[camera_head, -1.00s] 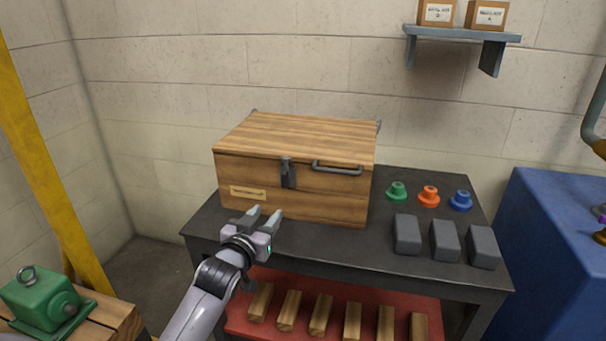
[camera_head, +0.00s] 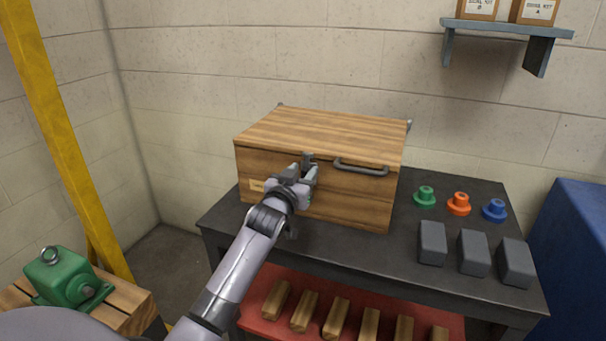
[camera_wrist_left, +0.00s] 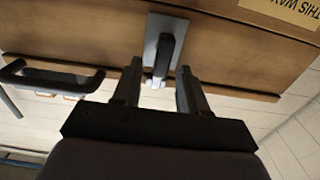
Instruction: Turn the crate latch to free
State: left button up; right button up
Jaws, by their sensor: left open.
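The closed wooden crate (camera_head: 345,202) stands on the dark table against the wall. Its dark latch (camera_head: 309,157) is on the front face near the lid edge, mostly hidden behind my left gripper (camera_head: 307,172) in the head view. In the left wrist view the latch (camera_wrist_left: 166,56) is a dark lever on a lighter plate, lying between the two open fingers of my left gripper (camera_wrist_left: 156,92) and just beyond their tips. I cannot tell whether the fingers touch it. My right gripper is not in view.
A dark handle (camera_head: 361,167) sticks out of the crate front, right of the latch. Green (camera_head: 425,197), orange (camera_head: 459,204) and blue (camera_head: 494,210) knobs and grey blocks (camera_head: 473,253) stand on the table (camera_head: 375,255). A green motor (camera_head: 66,277) sits at the lower left.

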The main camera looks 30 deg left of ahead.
pick_arm(q)
jog(key=shift+w, duration=0.25)
grip_shut()
